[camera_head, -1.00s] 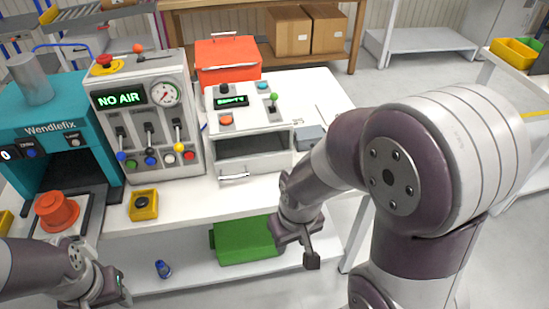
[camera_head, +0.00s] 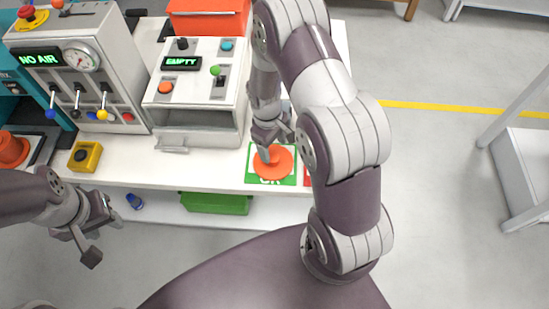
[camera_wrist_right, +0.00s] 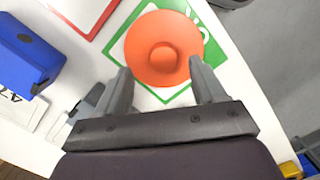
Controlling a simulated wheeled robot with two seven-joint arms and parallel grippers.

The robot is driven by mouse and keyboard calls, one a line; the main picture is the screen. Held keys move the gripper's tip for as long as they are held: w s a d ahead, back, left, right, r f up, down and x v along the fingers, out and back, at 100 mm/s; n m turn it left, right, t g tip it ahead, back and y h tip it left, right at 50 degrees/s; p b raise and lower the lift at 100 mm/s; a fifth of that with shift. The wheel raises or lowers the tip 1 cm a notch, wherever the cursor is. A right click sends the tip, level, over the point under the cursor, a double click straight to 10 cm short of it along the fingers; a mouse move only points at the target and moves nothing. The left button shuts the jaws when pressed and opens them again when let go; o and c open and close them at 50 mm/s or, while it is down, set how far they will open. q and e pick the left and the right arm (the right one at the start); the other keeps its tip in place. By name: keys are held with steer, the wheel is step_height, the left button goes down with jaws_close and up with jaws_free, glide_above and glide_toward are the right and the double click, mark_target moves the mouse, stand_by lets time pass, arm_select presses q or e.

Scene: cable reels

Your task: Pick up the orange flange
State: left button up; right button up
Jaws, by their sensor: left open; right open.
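An orange flange (camera_head: 278,167), a round disc with a raised hub, lies on a green-bordered white mat (camera_head: 251,175) at the table's front edge. It also shows in the right wrist view (camera_wrist_right: 140,52). My right gripper (camera_head: 268,150) is open and above the flange, partly hiding it. In the right wrist view its two fingers (camera_wrist_right: 162,82) stand apart, near the sides of the flange's near edge; contact cannot be told. My left gripper (camera_head: 94,230) is open and empty, in front of the table at the left. Another orange flange-like part (camera_head: 12,149) sits at the far left by the teal machine.
A white box with an "EMPTY" display (camera_head: 196,90) stands left of my right arm, and a grey "NO AIR" panel (camera_head: 80,70) left of that. A blue block (camera_wrist_right: 25,52) is left of my right gripper.

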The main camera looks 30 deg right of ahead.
mark_target(273, 157)
steer(key=shift+s+d+f+p, duration=0.1)
steer(key=shift+d+f+p, duration=0.15)
steer(key=shift+f, duration=0.6)
steer(key=shift+a+f, duration=0.3)
steer(key=shift+f, duration=0.25)
steer(key=shift+a+f, duration=0.25)
steer(key=shift+f, duration=0.3)
steer(key=shift+a+f, duration=0.1)
steer(key=shift+a, duration=0.05)
steer(key=shift+s+d+f, duration=0.1)
steer(key=shift+d, duration=0.15)
steer(key=shift+c, duration=0.6)
steer(key=shift+d, duration=0.15)
steer(key=c, duration=1)
steer(key=shift+a, duration=0.25)
arm_select(q)
steer(key=shift+a+r, duration=0.35)
steer(key=shift+a, duration=0.05)
arm_select(e)
steer(key=shift+d, duration=0.1)
